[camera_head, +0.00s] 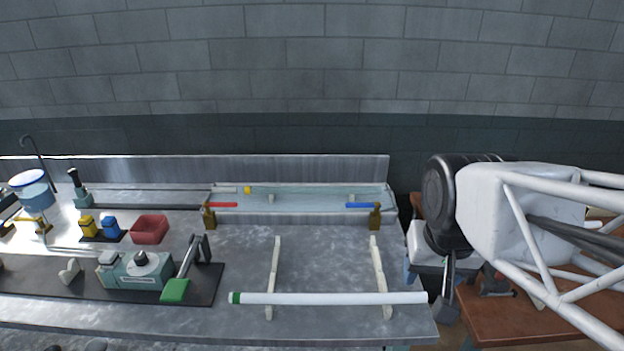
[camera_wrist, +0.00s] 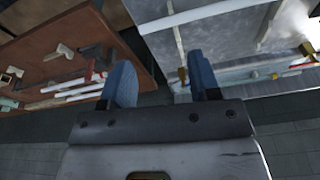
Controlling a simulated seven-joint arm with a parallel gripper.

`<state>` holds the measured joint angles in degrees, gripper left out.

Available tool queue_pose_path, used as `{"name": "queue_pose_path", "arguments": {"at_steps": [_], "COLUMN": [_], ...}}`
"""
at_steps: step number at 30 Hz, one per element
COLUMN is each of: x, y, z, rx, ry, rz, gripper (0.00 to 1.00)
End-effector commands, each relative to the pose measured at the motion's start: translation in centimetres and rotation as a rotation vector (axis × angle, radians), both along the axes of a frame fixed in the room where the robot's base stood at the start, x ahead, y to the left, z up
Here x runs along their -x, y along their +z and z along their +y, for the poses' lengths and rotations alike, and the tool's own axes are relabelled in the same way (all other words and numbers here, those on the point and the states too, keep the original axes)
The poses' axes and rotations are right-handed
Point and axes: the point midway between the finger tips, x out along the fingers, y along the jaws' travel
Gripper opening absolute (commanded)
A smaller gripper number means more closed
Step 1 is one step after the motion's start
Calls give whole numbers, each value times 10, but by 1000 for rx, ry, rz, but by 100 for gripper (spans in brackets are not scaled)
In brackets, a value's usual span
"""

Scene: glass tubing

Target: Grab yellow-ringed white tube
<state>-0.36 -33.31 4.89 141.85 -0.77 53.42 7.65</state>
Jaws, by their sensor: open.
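My gripper (camera_wrist: 160,75) is open and empty, with its two blue fingers spread in the wrist view. In the head view my gripper (camera_head: 446,290) hangs at the right, beside the right end of the metal bench. A yellow ring (camera_head: 247,190) shows at the left end of a pale tube (camera_head: 310,191) in the long tray at the back of the bench. The tube looks pale and partly clear, so I cannot tell if it is white. My gripper is well apart from it. No yellow-ringed tube shows clearly in the wrist view.
A white tube with a green end (camera_head: 330,298) lies across two supports at the bench front. Brass brackets (camera_head: 375,217) with red and blue pieces stand before the tray. A brown table (camera_wrist: 60,35) at the right holds several tubes (camera_wrist: 62,88). A burner-like device (camera_head: 140,268) stands left.

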Motion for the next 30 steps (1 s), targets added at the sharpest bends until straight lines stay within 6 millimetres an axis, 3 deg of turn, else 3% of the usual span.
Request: {"name": "queue_pose_path", "arguments": {"at_steps": [15, 30], "x": [-136, -274], "y": [22, 8], "z": [25, 65], "rx": [-86, -170], "ry": [-368, -742], "rz": [8, 15], "gripper": [56, 56]}}
